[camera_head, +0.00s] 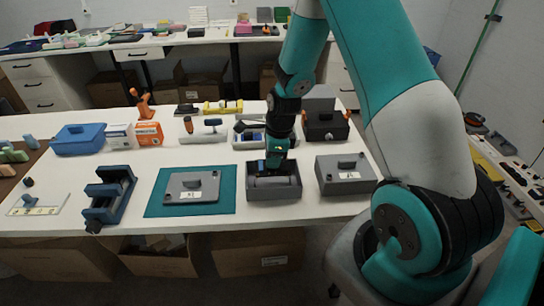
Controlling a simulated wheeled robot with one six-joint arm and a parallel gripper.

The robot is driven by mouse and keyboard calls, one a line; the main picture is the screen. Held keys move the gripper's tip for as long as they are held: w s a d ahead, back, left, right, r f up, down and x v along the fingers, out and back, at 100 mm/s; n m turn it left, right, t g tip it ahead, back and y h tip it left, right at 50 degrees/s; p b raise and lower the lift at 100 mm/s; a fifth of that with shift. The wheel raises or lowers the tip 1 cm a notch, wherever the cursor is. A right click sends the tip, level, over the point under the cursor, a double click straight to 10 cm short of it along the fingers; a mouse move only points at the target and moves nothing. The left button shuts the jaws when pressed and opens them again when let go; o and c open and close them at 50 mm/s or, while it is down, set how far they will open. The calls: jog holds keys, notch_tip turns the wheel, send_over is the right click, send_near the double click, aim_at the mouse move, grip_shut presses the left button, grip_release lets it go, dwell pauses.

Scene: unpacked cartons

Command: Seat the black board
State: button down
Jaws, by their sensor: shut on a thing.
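My gripper (274,167) points down into an open dark grey box (285,193) near the front edge of the table. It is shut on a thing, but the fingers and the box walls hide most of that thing. I cannot make out clearly whether it is the black board or whether it touches the box floor. A grey lid with a handle and a white label (190,190) lies on a teal mat (160,208) left of the box. A closed grey box with a label (338,183) stands to the right.
A dark blue clamp-like device (110,197), a blue case (80,139) and an orange-white carton (149,134) stand to the left. Behind are a grey tray (250,144) and an orange-latched black case (326,126).

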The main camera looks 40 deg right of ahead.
dwell(0.3)
jog(key=shift+f+b, duration=1.8)
jog(key=shift+f, duration=1.05)
jog(key=shift+f, duration=0.1)
jog(key=c, duration=0.9)
grip_release()
jog(key=shift+c, duration=0.2)
notch_tip(320, 180, up, 17)
jog(key=s+d, duration=0.1)
jog(key=d, duration=0.1)
jog(key=shift+s, duration=0.3)
jog(key=shift+d, duration=0.1)
